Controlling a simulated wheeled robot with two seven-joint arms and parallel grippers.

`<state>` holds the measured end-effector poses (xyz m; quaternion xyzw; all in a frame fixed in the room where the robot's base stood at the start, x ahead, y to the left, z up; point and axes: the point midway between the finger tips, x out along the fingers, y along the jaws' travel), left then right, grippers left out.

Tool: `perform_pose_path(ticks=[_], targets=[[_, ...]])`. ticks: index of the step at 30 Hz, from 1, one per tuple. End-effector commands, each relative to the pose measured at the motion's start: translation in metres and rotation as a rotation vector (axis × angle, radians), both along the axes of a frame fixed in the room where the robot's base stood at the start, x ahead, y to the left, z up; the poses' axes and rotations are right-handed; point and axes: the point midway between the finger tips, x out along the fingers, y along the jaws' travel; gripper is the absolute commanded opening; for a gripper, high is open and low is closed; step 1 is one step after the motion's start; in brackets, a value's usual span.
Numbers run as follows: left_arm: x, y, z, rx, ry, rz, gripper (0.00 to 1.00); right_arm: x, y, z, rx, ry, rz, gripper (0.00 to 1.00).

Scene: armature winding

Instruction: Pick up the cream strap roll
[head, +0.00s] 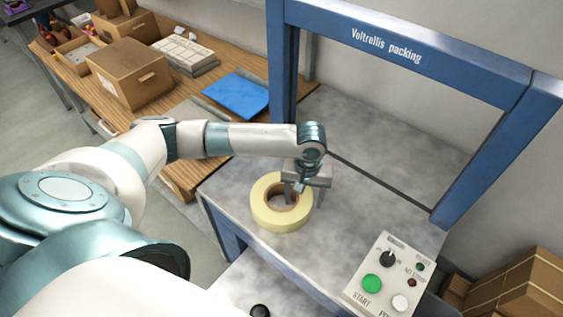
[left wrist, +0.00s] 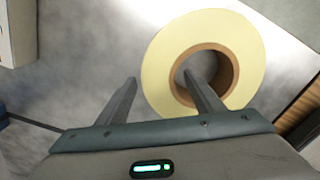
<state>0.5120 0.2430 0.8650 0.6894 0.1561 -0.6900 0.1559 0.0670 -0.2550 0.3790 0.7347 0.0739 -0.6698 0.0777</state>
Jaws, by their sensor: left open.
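The cream strap roll (head: 264,214) lies flat on the grey table top, with a brown core around its open hole. It also shows in the left wrist view (left wrist: 158,70). My left gripper (head: 303,193) is open at the roll's right side in the head view. In the left wrist view, one finger of the left gripper (left wrist: 163,92) is over or in the core hole and the other is outside the rim, so the jaws straddle the ring's wall. I cannot tell whether either finger touches the roll. My right gripper is not in view.
A blue "Voltrellis packing" frame (head: 400,48) stands over the grey table (head: 375,190). A control box (head: 385,282) with buttons sits at the front right. A wooden bench at the left holds cartons (head: 128,75) and a blue sheet (head: 237,93). Brown boxes (head: 510,290) stand at lower right.

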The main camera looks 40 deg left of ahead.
Motion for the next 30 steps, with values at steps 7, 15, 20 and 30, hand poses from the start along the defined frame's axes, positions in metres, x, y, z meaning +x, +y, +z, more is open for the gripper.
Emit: perform_pose_path(ticks=[7,15,20,30], targets=[[0.0,0.0,-0.016,0.001,-0.002,0.0,0.61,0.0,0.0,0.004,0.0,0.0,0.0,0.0],[0.0,0.0,-0.016,0.001,-0.002,0.0,0.61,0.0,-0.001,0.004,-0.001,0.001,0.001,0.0],[0.0,0.0,-0.016,0.001,-0.002,0.0,0.59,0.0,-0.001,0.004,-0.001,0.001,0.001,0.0],[0.0,0.0,-0.016,0.001,-0.002,0.0,0.0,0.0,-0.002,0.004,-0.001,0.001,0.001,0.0]])
